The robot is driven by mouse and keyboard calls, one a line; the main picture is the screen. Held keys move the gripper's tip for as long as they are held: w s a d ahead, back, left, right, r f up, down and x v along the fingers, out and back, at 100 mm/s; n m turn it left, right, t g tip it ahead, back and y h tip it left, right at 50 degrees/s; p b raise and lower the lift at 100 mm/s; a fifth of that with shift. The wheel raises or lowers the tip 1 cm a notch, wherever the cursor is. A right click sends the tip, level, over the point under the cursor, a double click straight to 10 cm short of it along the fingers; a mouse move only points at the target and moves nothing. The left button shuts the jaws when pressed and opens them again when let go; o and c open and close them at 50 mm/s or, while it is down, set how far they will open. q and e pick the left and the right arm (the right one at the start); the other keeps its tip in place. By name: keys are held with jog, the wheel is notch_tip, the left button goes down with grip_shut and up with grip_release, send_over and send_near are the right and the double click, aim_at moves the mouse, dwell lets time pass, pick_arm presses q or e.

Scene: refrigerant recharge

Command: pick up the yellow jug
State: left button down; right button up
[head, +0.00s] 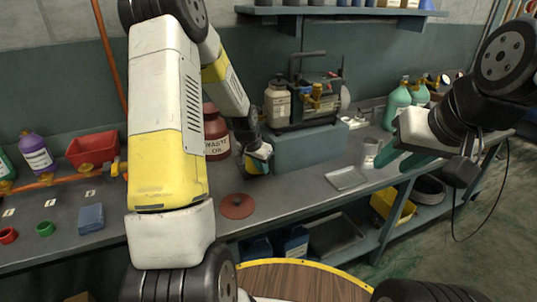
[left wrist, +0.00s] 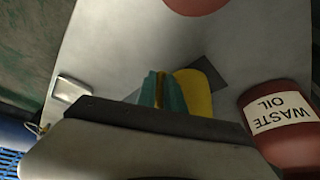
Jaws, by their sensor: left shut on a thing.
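The yellow jug (left wrist: 197,95) shows in the left wrist view beside my teal fingertips, and a thin yellow part shows between them. My left gripper (left wrist: 162,92) is shut on this part. In the head view the left gripper (head: 258,158) is low over the bench, right of the waste oil jar, and hides most of the jug; only a little dark and yellow shows there. I cannot tell whether the jug touches the bench. My right gripper (head: 398,158) is at the right, its teal fingers apart, near a metal cup.
The red-brown waste oil jar (head: 216,135) stands close left of the left gripper. A grey-blue block (head: 310,147) carrying a machine is close right. A red disc (head: 237,206) and a metal tray (head: 346,179) lie on the bench. Green bottles (head: 396,103) stand behind the right gripper.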

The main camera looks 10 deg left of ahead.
pick_arm(q)
jog(key=s+d+r, duration=0.1)
jog(key=s+d, duration=0.4)
jog(key=s, duration=0.5)
jog(key=shift+s, duration=0.15)
dwell(0.4)
